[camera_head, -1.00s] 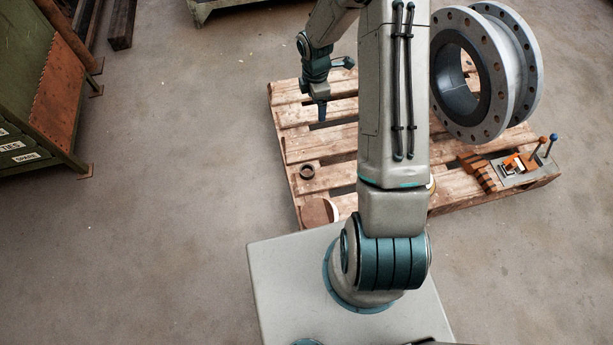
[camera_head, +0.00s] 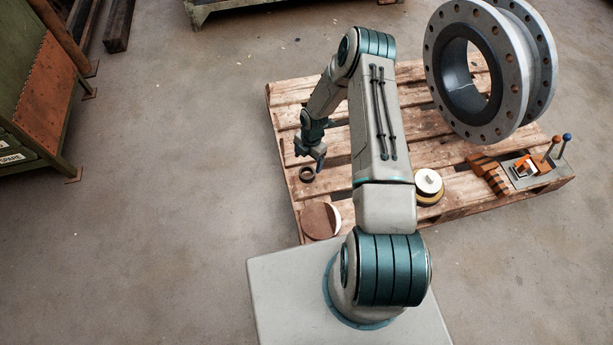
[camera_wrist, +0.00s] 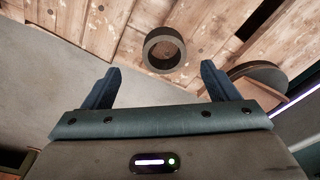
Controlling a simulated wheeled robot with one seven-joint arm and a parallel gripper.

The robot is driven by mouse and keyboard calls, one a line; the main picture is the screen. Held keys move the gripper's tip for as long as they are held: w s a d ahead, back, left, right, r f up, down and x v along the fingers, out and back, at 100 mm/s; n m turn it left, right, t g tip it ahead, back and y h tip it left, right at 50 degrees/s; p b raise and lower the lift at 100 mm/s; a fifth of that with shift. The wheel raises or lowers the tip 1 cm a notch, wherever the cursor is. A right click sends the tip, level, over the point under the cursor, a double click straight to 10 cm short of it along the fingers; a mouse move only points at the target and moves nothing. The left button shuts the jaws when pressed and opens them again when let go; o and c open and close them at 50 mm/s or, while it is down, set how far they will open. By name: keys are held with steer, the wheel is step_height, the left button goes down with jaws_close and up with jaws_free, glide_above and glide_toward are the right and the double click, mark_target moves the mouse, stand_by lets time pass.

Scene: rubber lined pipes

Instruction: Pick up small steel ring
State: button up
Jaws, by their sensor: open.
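The small steel ring (camera_head: 307,174) lies flat on the left part of the wooden pallet in the head view. It looks dark, with an open centre. In the wrist view the ring (camera_wrist: 164,50) is beyond the fingertips and roughly midway between them. My gripper (camera_head: 311,158) is above and close beside the ring in the head view. In the wrist view my gripper (camera_wrist: 160,70) is open, with its two blue fingers apart and nothing between them. The ring is not touched by the fingers, as far as I can see.
The wooden pallet (camera_head: 290,115) has gaps between planks. A brown round disc (camera_head: 318,220) lies nearer my base. A green cabinet (camera_head: 30,95) stands left.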

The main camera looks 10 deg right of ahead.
mark_target(307, 176)
steer(key=f, duration=0.2)
steer(key=f+b, duration=0.1)
steer(key=f, duration=0.1)
steer(key=s+f+b, duration=0.1)
steer(key=f, duration=0.2)
steer(key=shift+a, duration=0.25)
steer(key=shift+r, duration=0.15)
steer(key=c, duration=1.1)
